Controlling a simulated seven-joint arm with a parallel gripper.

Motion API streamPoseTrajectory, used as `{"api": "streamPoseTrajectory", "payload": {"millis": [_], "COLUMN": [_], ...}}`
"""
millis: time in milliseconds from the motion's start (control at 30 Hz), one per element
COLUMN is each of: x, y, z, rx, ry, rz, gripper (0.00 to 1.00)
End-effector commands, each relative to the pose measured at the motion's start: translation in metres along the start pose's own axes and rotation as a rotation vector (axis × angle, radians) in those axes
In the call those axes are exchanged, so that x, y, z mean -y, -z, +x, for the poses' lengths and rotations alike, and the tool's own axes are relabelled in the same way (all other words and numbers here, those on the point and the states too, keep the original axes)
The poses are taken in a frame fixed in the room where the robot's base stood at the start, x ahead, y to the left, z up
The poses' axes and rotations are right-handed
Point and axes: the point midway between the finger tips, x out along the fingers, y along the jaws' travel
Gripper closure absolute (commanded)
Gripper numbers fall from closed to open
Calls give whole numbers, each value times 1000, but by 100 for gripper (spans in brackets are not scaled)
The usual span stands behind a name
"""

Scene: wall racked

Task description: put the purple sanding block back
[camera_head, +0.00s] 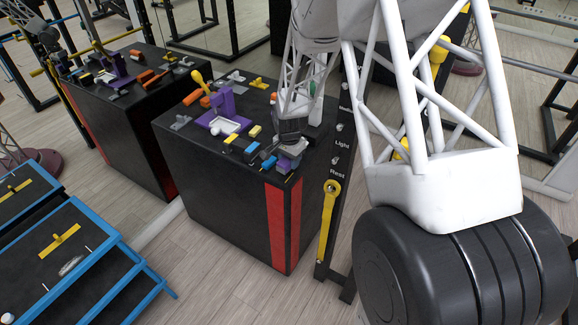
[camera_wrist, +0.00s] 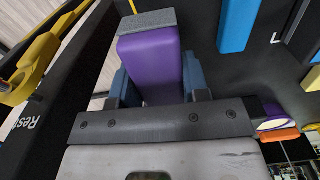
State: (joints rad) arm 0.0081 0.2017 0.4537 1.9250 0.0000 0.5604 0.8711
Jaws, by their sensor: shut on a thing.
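The purple sanding block (camera_wrist: 150,58) sits between the blue fingers of my gripper (camera_wrist: 157,82) in the wrist view, with its grey sanding face (camera_wrist: 147,21) at the far end. The fingers are shut on its two sides. In the head view my gripper (camera_head: 284,158) is low over the near right corner of the black box's top (camera_head: 205,152). The block is small and mostly covered by the gripper there. I cannot tell whether it touches the box.
A labelled black upright with a yellow wrench (camera_head: 327,220) stands right of the box. Blue-edged steps (camera_head: 75,260) are at left.

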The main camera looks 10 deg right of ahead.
Motion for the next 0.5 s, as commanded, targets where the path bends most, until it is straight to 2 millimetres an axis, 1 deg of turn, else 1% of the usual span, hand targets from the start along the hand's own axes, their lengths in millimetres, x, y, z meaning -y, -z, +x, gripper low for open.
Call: {"api": "streamPoseTrajectory", "payload": {"millis": [33,100,233,333,500], "x": [3,2,2,2,2], "y": [3,2,2,2,2], "z": [2,13,26,31,32], "rx": [0,2,1,1,1], "ry": [0,-3,-1,-1,-1], "rz": [0,0,0,0,0], "gripper": [88,88,88,88,88]}}
